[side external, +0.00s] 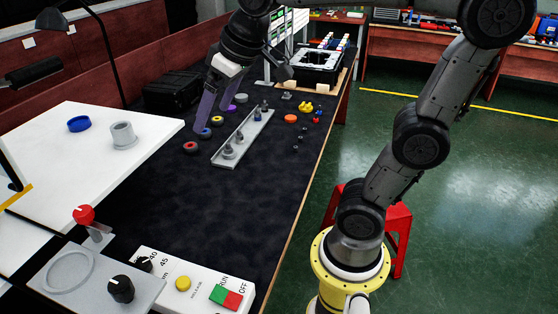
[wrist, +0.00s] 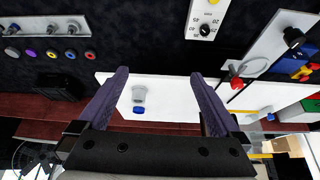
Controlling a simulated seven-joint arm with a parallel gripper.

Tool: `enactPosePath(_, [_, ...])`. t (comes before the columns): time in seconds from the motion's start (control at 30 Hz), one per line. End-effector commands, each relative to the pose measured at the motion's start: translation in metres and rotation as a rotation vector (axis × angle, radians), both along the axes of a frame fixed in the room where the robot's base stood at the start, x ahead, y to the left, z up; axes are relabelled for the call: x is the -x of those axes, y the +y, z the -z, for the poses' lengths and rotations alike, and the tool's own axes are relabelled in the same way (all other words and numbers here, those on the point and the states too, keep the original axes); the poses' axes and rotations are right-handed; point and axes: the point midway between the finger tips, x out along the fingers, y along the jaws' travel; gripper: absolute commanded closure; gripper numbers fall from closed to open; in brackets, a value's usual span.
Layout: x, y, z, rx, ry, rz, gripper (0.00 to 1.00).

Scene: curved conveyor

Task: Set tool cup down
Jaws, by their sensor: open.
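A grey tool cup (side external: 123,135) stands upright on the white table (side external: 60,160) at the left, right of a blue round part (side external: 79,124). In the wrist view the cup (wrist: 139,93) and the blue part (wrist: 139,110) show between my two purple fingers, farther off than the fingertips. My gripper (side external: 213,117) is open and empty. It hangs above the black bench, to the right of the white table in the side view and apart from the cup.
A grey tray (side external: 243,140) with small metal parts lies on the black bench (side external: 210,200). Several coloured rings, one red (side external: 191,147), lie beside it. A control box (side external: 190,283) and a red knob (side external: 84,214) are in front. The bench middle is clear.

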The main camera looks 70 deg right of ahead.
Motion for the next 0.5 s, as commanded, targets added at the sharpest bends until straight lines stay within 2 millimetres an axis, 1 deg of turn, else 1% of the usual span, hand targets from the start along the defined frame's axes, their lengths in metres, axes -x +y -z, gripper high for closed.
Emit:
enactPosePath(0.03, [0.025, 0.003, 0.009, 0.0, -0.007, -0.009, 0.0])
enactPosePath(0.1, [0.053, 0.006, 0.025, 0.0, -0.011, -0.021, 0.0])
enactPosePath(0.2, [0.087, 0.01, 0.048, 0.001, -0.017, -0.035, 0.0])
enactPosePath(0.3, [0.11, 0.012, 0.067, 0.001, -0.019, -0.044, 0.0])
enactPosePath(0.33, [0.115, 0.012, 0.071, 0.001, -0.021, -0.046, 0.0])
enactPosePath(0.4, [0.123, 0.013, 0.079, 0.001, -0.022, -0.051, 0.0])
enactPosePath(0.5, [0.128, 0.013, 0.084, 0.001, -0.022, -0.053, 0.0])
